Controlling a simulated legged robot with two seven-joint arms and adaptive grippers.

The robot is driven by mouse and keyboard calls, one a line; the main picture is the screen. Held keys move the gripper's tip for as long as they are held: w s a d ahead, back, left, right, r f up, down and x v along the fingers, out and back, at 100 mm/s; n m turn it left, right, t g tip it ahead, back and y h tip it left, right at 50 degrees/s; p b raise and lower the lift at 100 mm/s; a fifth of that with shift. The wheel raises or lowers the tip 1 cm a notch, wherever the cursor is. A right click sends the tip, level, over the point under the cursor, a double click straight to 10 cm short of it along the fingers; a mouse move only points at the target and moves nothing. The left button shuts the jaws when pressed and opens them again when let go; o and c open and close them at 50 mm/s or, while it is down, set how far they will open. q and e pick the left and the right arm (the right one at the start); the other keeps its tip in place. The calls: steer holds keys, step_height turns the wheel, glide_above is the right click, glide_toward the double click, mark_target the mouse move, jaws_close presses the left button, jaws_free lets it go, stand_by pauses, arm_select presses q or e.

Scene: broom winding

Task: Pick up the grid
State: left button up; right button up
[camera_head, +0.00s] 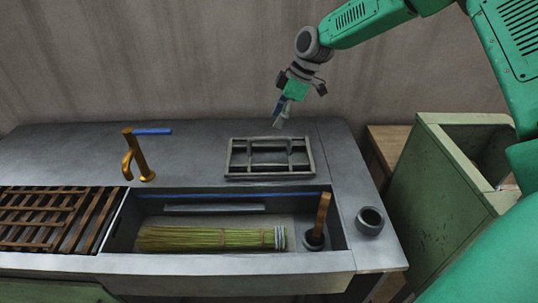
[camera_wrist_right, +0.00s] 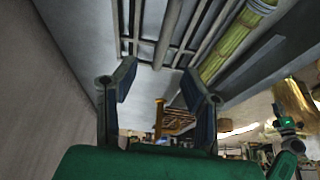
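A dark metal grid (camera_head: 236,170) lies flat on the grey counter behind the sink basin. Its bars also show at the top of the right wrist view (camera_wrist_right: 165,52). My right gripper (camera_head: 280,119) is above and behind the grid in the head view, pointing down and apart from it. In the right wrist view its two fingers (camera_wrist_right: 158,75) are spread with nothing held between them. My left gripper is not in the head view. A brown slatted rack (camera_head: 50,215) lies at the left of the counter.
A straw broom (camera_head: 205,238) lies in the sink basin. A cup with a brown handle (camera_head: 315,238) stands in the basin's right end, and a dark cup (camera_head: 370,220) stands right of it. A brass tap (camera_head: 138,160) rises left of the grid. A green bin (camera_head: 440,200) stands at right.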

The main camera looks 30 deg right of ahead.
mark_target(270, 136)
steer(key=shift+x, duration=1.2)
steer(key=x, duration=0.4)
steer(key=shift+s+f, duration=0.15)
steer(key=shift+f, duration=0.25)
steer(key=shift+a+f, duration=0.1)
steer(key=shift+f, duration=0.2)
steer(key=shift+f, duration=0.2)
jaws_close()
